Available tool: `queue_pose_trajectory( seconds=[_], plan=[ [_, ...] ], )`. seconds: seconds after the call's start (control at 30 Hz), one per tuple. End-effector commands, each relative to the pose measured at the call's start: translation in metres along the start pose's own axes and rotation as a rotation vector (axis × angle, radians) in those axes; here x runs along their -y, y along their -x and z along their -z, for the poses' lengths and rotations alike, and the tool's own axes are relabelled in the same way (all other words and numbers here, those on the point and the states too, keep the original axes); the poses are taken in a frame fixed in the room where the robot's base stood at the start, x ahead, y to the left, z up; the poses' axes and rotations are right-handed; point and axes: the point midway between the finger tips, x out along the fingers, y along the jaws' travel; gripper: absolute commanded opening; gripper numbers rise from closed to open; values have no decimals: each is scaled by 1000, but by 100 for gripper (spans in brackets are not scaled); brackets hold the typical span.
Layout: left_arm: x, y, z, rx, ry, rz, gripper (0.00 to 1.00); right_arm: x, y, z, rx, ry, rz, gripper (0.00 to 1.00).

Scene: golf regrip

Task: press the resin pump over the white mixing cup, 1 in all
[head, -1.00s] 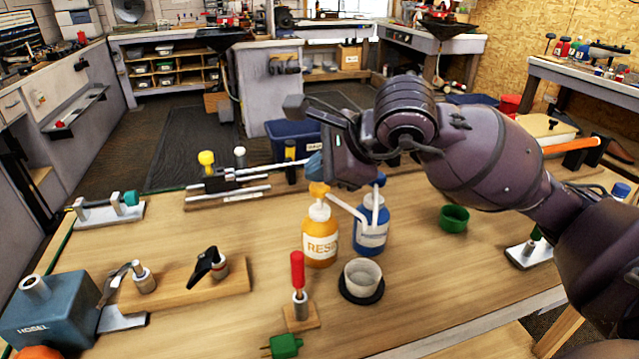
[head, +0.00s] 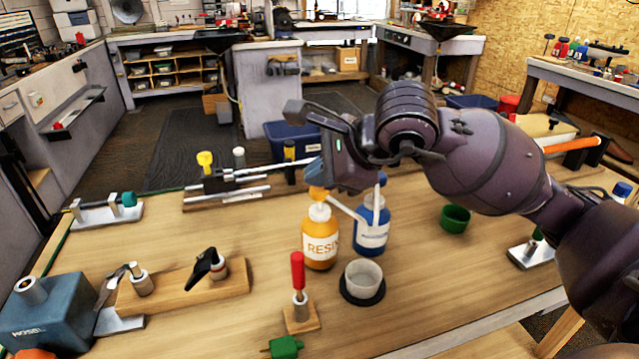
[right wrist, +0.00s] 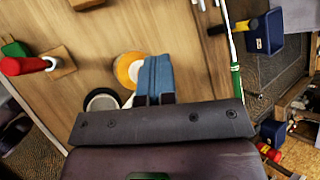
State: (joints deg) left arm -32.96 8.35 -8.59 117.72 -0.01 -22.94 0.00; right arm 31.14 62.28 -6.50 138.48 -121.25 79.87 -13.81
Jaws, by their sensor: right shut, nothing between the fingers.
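The orange resin bottle (head: 320,247) stands upright on the bench. Its pump head (head: 318,194) has a pale spout slanting right, toward the side of the white mixing cup (head: 362,277). The cup stands on a black round base in front and to the right. My right gripper (head: 314,176) is shut and empty, its blue fingertips right at the top of the pump head and seemingly touching it. In the right wrist view the shut fingers (right wrist: 155,76) cover part of the orange bottle (right wrist: 128,70), with the cup (right wrist: 101,101) beside it. My left gripper is out of view.
A blue bottle (head: 371,228) with its own pump stands close right of the resin. A red-handled tool (head: 298,272) stands upright in front. A green cup (head: 455,217) is to the right. The bench front right is clear.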

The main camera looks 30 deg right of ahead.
Motion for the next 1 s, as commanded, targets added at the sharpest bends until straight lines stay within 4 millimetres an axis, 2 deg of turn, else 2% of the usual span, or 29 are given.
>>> queue_pose_trajectory(
  seconds=[1.0],
  plan=[
    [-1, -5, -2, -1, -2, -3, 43, -6, -7, 6, -4, -2, -6, 0]
  ],
)
